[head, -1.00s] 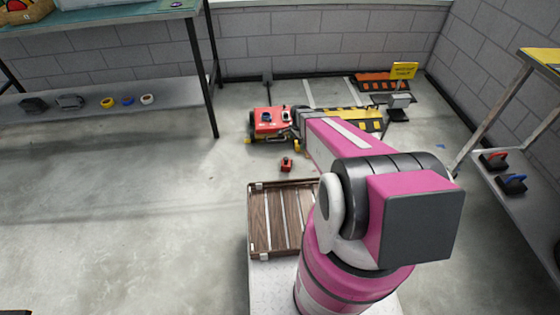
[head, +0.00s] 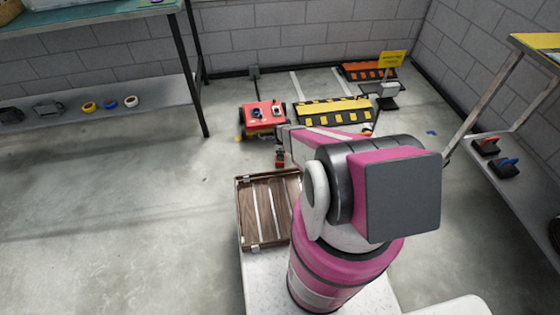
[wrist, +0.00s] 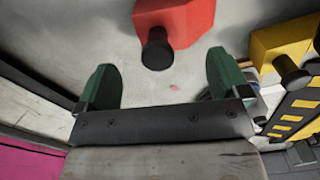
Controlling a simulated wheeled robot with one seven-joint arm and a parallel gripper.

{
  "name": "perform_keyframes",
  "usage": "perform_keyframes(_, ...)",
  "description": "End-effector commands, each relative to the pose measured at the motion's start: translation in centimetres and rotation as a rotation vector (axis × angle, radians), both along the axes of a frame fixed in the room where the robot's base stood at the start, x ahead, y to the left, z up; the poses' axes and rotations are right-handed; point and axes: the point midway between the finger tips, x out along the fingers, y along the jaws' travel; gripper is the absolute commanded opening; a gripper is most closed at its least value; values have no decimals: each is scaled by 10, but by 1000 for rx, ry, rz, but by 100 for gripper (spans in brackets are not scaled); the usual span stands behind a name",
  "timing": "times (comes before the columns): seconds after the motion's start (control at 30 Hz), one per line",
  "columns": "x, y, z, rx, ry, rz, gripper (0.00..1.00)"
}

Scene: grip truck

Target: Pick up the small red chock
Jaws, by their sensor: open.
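The small red chock (head: 280,164) is on the concrete floor just beyond the wooden crate, partly covered by the end of my arm in the head view. In the wrist view the red chock (wrist: 187,18) shows at the top, cut by the frame edge, with a black knob towards me. My gripper (wrist: 164,82) has two green fingers spread apart with nothing between them. The chock lies beyond the fingertips, roughly in line with the gap. In the head view my gripper is small and seen only in part beside the chock.
A slatted wooden crate (head: 248,241) stands on my base, near the chock. A red wheeled cart (head: 258,118) and a black-and-yellow ramp (head: 333,112) stand behind. A yellow chock (wrist: 282,40) with a black knob lies right in the wrist view. Floor at left is clear.

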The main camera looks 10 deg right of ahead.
Motion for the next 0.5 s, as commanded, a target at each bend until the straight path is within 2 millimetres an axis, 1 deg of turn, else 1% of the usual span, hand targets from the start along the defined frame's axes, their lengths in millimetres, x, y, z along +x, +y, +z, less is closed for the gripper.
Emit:
perform_keyframes(0.17, 2, 1, -12, 0, 1, 1, 94)
perform_keyframes(0.4, 6, 3, -45, 0, 1, 1, 94)
perform_keyframes(0.5, 5, 3, -53, 0, 0, 1, 94)
